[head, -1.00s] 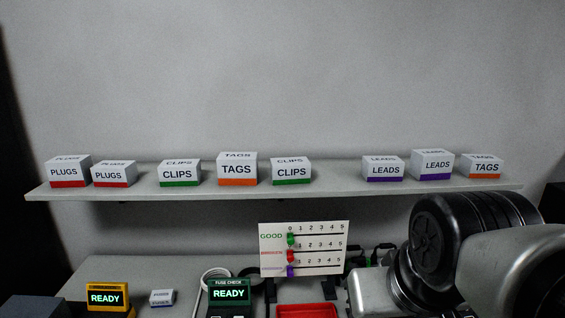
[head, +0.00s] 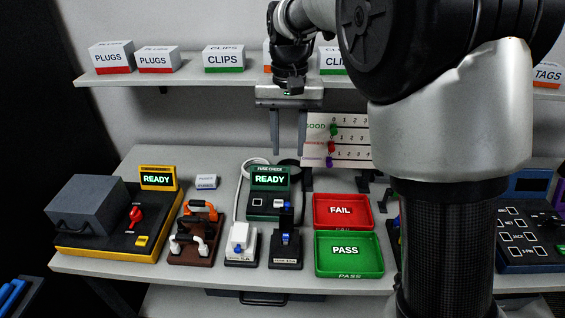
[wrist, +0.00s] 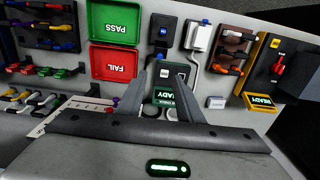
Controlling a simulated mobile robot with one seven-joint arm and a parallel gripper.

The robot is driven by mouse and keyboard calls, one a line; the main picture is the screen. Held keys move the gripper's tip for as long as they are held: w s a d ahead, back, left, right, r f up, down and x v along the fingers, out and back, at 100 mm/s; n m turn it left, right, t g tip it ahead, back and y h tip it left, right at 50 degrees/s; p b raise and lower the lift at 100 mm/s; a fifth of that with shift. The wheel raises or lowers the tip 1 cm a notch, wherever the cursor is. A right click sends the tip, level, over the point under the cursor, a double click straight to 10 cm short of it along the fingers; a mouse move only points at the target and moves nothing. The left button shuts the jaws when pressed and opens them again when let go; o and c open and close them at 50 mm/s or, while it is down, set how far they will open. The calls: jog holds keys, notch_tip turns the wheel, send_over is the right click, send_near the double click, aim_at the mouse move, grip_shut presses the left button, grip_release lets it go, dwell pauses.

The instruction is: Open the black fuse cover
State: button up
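A black fuse unit (head: 285,245) stands on the bench, with a tall black upper part and a blue piece on its front. It also shows in the wrist view (wrist: 161,32), at the top centre. I cannot tell from here whether its cover is open or closed. A white fuse unit (head: 241,243) stands just left of it. My gripper (head: 288,152) points down, open and empty, above and behind the black unit, in front of the shelf. In the wrist view my gripper (wrist: 160,100) shows its two fingers apart, with the green fuse checker (wrist: 167,95) below them.
The fuse checker (head: 269,196) reads READY behind the fuse units. Red FAIL (head: 342,226) and green PASS (head: 349,273) trays stand to the right. A plug rack (head: 193,256) and a yellow-black station (head: 150,247) are left. The shelf (head: 190,88) with labelled boxes is behind.

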aim_at(287, 203)
notch_tip(287, 203, down, 18)
jog(key=shift+w+r+b, duration=0.1)
jog(key=shift+r+b, duration=0.1)
jog(key=shift+b, duration=0.1)
jog(key=shift+c, duration=0.4)
grip_shut()
